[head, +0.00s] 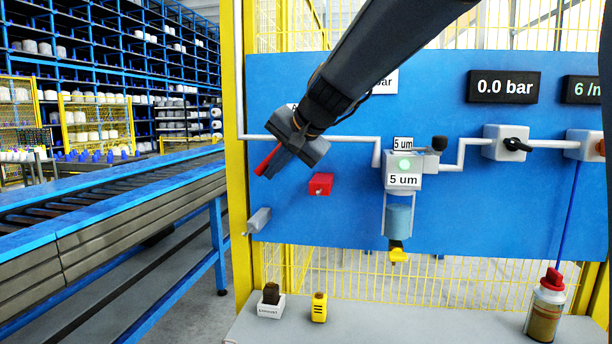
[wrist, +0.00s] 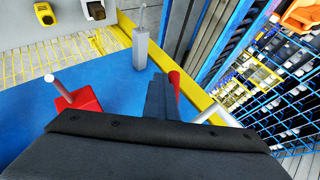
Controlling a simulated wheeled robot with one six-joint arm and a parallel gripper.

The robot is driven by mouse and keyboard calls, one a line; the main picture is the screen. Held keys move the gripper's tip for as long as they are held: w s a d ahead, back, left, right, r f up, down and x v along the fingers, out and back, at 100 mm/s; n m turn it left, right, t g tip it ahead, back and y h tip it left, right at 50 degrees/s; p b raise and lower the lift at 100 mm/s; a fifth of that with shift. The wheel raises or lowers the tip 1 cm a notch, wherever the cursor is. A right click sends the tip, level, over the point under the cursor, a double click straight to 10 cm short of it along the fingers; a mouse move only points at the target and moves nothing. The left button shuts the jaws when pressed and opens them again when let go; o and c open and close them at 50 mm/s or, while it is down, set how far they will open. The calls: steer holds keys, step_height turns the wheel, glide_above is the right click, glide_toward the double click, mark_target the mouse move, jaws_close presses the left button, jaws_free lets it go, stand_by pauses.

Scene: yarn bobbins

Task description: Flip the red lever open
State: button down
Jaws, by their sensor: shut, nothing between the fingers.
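The red lever (head: 264,164) sticks out at the left of my gripper (head: 277,164) in the head view, angled down to the left. Its upper part and mount are hidden behind my gripper. In the wrist view the red lever (wrist: 175,80) shows just right of my gripper's fingers (wrist: 160,98), very close to them. I cannot tell whether they touch. My fingers are shut with nothing between them.
A red block with a pin (head: 320,184) sits below right on the blue panel (head: 330,225). A grey block with a pin (head: 259,220) is at lower left. The filter unit (head: 403,180) stands right, with white pipes around. A yellow post (head: 236,200) borders the panel.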

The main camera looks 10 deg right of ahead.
steer(key=shift+w+a+r+b, duration=0.1)
steer(key=shift+a+r+b, duration=0.05)
steer(key=shift+a+b, duration=0.3)
steer(key=shift+r+b, duration=0.1)
steer(key=shift+b, duration=0.25)
stand_by(0.9)
steer(key=shift+d, duration=0.1)
steer(key=s+d+f+b, duration=0.1)
steer(key=s+d+b, duration=0.4)
steer(key=s+d, duration=0.3)
steer(key=shift+s+d+y, duration=0.3)
steer(key=shift+s, duration=0.1)
